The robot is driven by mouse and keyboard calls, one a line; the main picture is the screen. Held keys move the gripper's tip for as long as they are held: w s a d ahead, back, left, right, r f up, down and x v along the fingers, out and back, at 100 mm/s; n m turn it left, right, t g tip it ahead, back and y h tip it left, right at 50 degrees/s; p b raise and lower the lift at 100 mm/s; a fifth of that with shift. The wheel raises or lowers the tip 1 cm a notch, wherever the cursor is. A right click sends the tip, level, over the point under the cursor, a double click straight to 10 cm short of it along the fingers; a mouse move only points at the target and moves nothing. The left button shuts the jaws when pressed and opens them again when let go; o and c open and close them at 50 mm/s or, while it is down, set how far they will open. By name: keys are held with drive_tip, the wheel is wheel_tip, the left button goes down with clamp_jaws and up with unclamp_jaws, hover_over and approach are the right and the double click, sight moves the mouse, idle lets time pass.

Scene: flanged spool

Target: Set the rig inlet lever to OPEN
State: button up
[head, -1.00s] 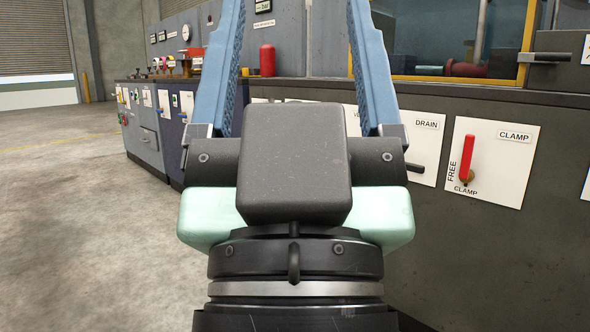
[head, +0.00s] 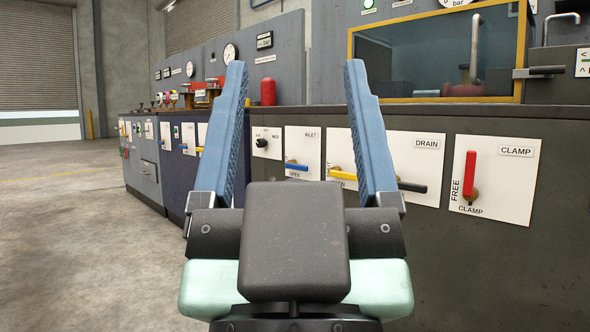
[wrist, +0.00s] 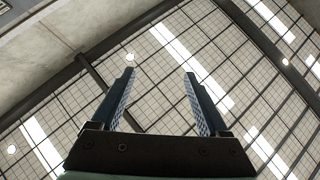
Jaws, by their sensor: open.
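The rig inlet lever (head: 297,167) is a blue handle on a white plate marked INLET (head: 302,150), on the front of the dark rig cabinet. It lies about level, and lettering that looks like OPEN is below it. My gripper (head: 296,70) is open and empty in the head view, its two blue fingers pointing up. The lever shows in the gap between the fingers, with the gripper apart from it. In the wrist view my gripper (wrist: 158,74) is open against the ceiling, and no lever is visible.
A black knob (head: 263,143) is left of the inlet plate. To the right are a yellow lever (head: 342,175), the black DRAIN lever (head: 412,187) and the red CLAMP lever (head: 470,175). A yellow-framed window (head: 435,65) stands above. Open floor (head: 80,230) lies left.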

drive_tip(key=shift+r+p, duration=0.35)
drive_tip(key=c, duration=0.5)
wheel_tip(320, 180, up, 5)
drive_tip(key=p, duration=0.5)
drive_tip(key=shift+r, duration=0.1)
drive_tip(key=c, duration=0.7)
wheel_tip(320, 180, up, 26)
drive_tip(key=p, duration=2.6)
drive_tip(key=shift+r+p, duration=0.25)
drive_tip(key=shift+p, duration=0.05)
drive_tip(key=shift+f, duration=0.15)
